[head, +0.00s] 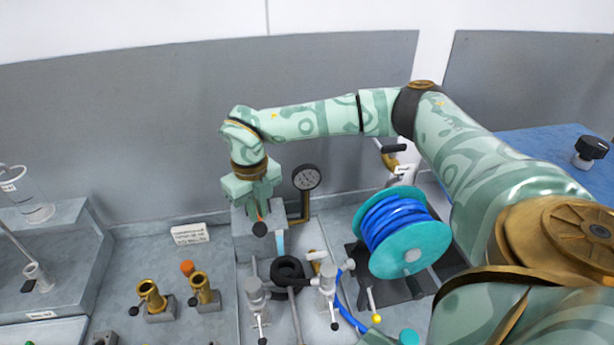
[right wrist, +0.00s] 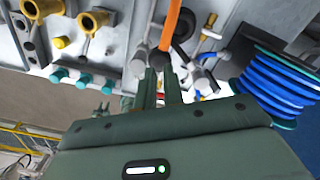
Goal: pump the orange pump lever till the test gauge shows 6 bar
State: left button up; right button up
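The orange pump lever (head: 259,214) shows just below my right gripper in the head view, its black knob (head: 260,229) towards me. In the right wrist view the orange lever (right wrist: 171,24) runs from the top edge down to my right gripper (right wrist: 161,76). The fingers are a small gap apart and in line with the lever; whether they press on it I cannot tell. The test gauge (head: 306,178), round and dark-rimmed with a pale face, stands on a brass pipe just right of the gripper. Its needle is too small to read. My left gripper is not in view.
A blue hose reel with teal flanges (head: 411,233) stands right of the pump. Grey valve fittings (head: 327,282) and a black ring (head: 287,270) are in front. Brass fittings (head: 200,290) stand at the left. A grey panel (head: 150,130) closes the back.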

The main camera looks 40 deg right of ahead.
notch_tip(320, 180, down, 14)
jog(key=s+b, duration=0.1)
jog(key=b, duration=0.6)
jog(key=r+p, duration=0.8)
jog(key=r, duration=0.1)
jog(key=w+r+p, duration=0.1)
jog(key=r+p, duration=0.3)
jog(key=r, duration=0.1)
jog(key=shift+d+r, duration=0.15)
jog(key=shift+f, duration=0.3)
